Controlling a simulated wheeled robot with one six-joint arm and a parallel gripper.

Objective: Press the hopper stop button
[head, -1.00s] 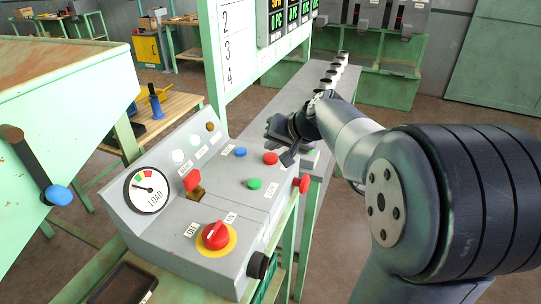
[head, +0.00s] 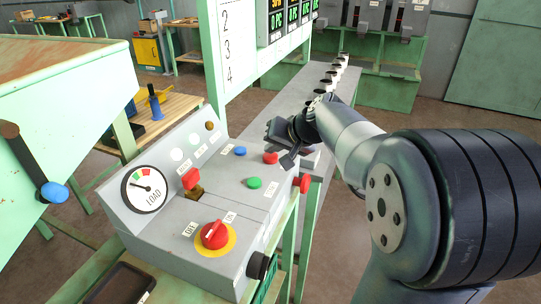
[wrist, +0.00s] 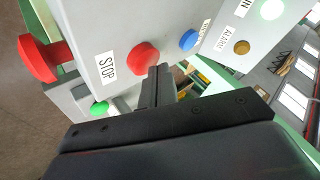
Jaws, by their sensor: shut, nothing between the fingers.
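The red button labelled STOP (wrist: 143,57) is on the grey control box. In the head view this red button (head: 270,157) is partly hidden by my gripper. My gripper (head: 288,160) is beside it, just to its right, above the box's right end. In the wrist view my shut, empty fingers (wrist: 157,78) end close to the red button's edge. I cannot tell whether they touch it.
A blue button (head: 240,151) and a green button (head: 254,183) sit near the red one. A red mushroom button (head: 303,184) sticks out from the box's side. A red knob (head: 215,235), a red switch (head: 190,178) and a load gauge (head: 145,190) are further left.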

